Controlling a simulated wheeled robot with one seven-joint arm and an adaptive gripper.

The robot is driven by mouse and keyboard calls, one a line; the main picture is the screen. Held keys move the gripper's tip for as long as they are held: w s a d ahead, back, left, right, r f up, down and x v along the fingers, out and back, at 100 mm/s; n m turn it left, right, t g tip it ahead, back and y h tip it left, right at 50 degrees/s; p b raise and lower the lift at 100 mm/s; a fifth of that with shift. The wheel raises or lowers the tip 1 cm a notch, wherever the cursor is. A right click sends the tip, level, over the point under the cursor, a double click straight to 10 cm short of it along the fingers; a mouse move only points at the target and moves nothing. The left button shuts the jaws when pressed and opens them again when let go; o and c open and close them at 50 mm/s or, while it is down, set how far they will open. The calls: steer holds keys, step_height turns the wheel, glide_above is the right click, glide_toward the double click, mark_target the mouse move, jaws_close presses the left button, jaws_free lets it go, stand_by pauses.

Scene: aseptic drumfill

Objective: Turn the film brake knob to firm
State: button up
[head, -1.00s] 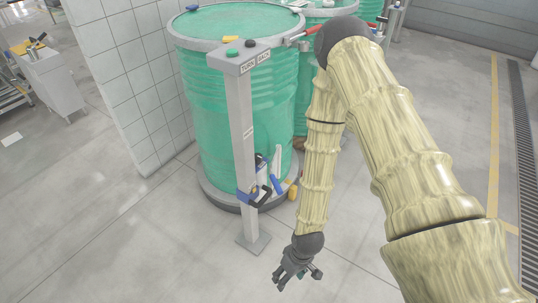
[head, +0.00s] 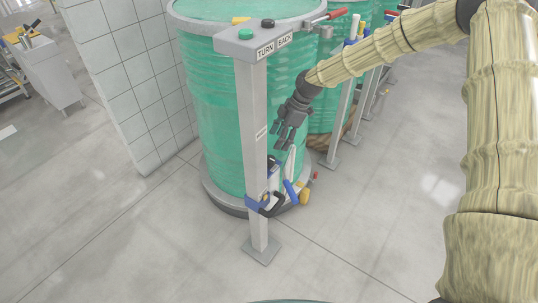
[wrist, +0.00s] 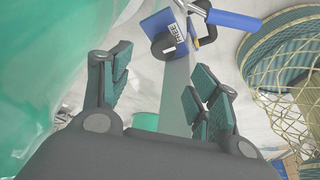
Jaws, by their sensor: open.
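In the wrist view a blue block (wrist: 151,23) carries a dark round knob (wrist: 163,45) and a white label (wrist: 177,33) that appears to read FREE. I cannot tell which way the knob is set. In the head view blue and black fittings (head: 268,204) sit low on a grey post; the knob itself is too small to make out there. My gripper (head: 285,146) points down beside the post, above these fittings and in front of the green drum. Its fingers (wrist: 160,92) are spread and empty, with the block beyond them.
The grey post (head: 254,140) has a top plate (head: 246,45) with a green button, a black button and a TURN BACK label. The green drum (head: 220,110) stands close behind. A tiled wall (head: 122,85) is at left.

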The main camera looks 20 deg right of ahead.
mark_target(271, 158)
steer(key=x, duration=0.9)
steer(key=shift+s+d+f, duration=0.15)
steer(key=shift+s+f, duration=0.05)
steer(key=shift+f, duration=0.25)
steer(key=c, duration=1)
